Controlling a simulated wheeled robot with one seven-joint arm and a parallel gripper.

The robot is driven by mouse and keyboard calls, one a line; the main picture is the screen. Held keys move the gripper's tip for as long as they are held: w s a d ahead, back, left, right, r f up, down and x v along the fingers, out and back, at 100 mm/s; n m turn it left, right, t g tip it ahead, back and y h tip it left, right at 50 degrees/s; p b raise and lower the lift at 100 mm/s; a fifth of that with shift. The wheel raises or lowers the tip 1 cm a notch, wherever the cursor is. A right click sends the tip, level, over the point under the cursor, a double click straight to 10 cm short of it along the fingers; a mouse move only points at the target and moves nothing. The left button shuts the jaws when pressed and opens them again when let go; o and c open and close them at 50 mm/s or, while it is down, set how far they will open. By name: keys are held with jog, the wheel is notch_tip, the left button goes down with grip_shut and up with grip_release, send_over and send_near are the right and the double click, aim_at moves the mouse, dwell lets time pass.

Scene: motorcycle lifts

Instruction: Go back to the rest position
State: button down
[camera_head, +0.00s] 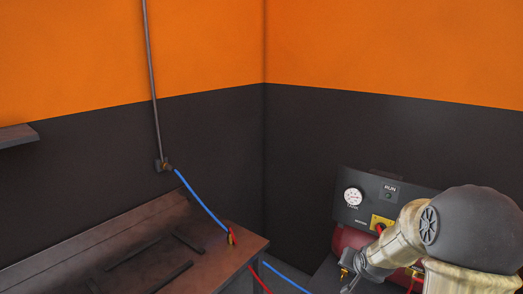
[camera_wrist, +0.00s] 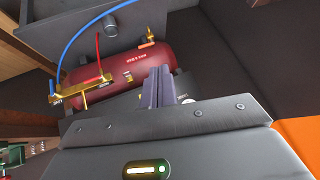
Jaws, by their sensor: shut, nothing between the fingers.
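My gripper (camera_wrist: 158,88) shows in the wrist view with its two grey fingers together and nothing between them. Beyond the fingers is a red tank (camera_wrist: 125,65) with brass fittings. In the head view my arm (camera_head: 465,235) enters from the lower right and covers part of the compressor. My fingertips cannot be made out clearly there. The tank (camera_head: 350,238) is partly hidden behind the arm and the control panel in the head view.
A dark control panel (camera_head: 385,203) with a white gauge (camera_head: 352,197) stands at right, close to my arm. A brown bench (camera_head: 135,245) runs along the left wall. A blue hose (camera_head: 203,204) and a red hose (camera_head: 259,279) meet at its corner.

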jog(key=s+a+n+g, duration=0.2)
jog(key=s+a, duration=0.3)
jog(key=s, duration=0.6)
jog(key=s+a+r+n+g+p, duration=0.1)
jog(key=s+a+n+g, duration=0.2)
jog(key=s+a, duration=0.3)
jog(key=s+n, duration=0.1)
jog(key=s, duration=0.4)
jog(key=shift+a+r+y, duration=0.15)
jog(key=shift+r+y, duration=0.05)
jog(key=shift+y, duration=0.2)
jog(key=shift+s, duration=0.1)
